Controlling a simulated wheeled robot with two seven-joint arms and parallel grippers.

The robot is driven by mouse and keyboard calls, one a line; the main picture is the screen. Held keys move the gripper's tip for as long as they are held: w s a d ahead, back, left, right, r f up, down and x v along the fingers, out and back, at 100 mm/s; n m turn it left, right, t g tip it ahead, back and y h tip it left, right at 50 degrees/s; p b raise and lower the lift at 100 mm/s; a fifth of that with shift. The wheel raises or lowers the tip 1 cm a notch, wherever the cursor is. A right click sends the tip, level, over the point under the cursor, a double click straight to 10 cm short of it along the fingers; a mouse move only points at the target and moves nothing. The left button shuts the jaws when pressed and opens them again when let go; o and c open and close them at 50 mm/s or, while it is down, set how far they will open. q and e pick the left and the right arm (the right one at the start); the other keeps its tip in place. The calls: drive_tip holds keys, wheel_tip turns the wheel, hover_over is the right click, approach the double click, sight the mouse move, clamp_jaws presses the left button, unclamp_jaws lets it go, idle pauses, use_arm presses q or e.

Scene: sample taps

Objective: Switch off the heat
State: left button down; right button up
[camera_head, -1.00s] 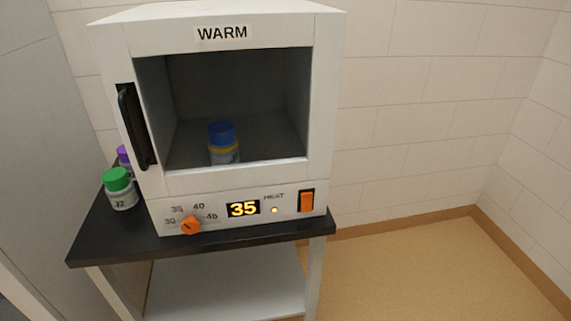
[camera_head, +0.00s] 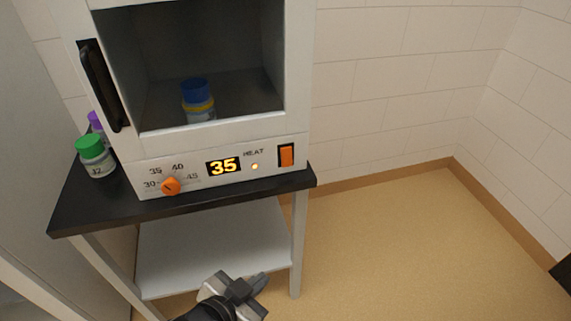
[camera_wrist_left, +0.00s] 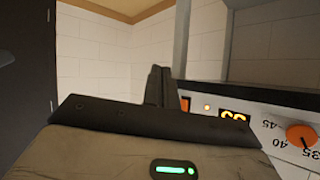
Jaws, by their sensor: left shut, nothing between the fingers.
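The white warming cabinet (camera_head: 150,150) stands on a dark-topped table. Its orange rocker switch (camera_head: 286,155) is at the right end of the front panel, beside the HEAT label and a lit amber lamp (camera_head: 254,167). The display (camera_head: 223,167) reads 35. The orange dial (camera_head: 171,186) is at the panel's left. My left gripper (camera_head: 256,284) is shut and empty, in front of the table and below the panel. In the left wrist view its fingers (camera_wrist_left: 158,86) partly cover the orange switch (camera_wrist_left: 185,103); I see no clear contact. My right gripper is not in view.
A blue-capped bottle (camera_head: 197,101) stands inside the cabinet. A green-capped bottle (camera_head: 95,156) and a purple-capped one (camera_head: 96,120) stand on the table (camera_head: 75,212) left of the cabinet.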

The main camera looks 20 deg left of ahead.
use_arm(q)
drive_tip(key=w+a+r+m+t+b, duration=0.1)
drive_tip(key=w+r+m+t+b, duration=0.1)
drive_tip(key=w+r+m+t, duration=0.3)
drive_tip(key=w+r+m, duration=0.4)
drive_tip(key=r+m, duration=0.1)
drive_tip(key=m, duration=0.4)
drive_tip(key=shift+w+a+m+h, duration=0.3)
drive_tip(key=shift+a, duration=0.1)
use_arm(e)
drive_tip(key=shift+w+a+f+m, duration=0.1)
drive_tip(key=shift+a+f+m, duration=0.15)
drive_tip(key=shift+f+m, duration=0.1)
use_arm(q)
approach(287, 157)
drive_tip(key=w+d+f, duration=0.2)
drive_tip(key=w+d, duration=0.1)
drive_tip(key=d, duration=0.2)
drive_tip(key=shift+w+a+f, duration=0.1)
drive_tip(key=shift+w+a, duration=0.5)
drive_tip(key=shift+w, duration=0.2)
drive_tip(key=shift+w+a+f, duration=0.1)
drive_tip(key=shift+w+a, duration=0.55)
drive_tip(key=shift+w, duration=0.15)
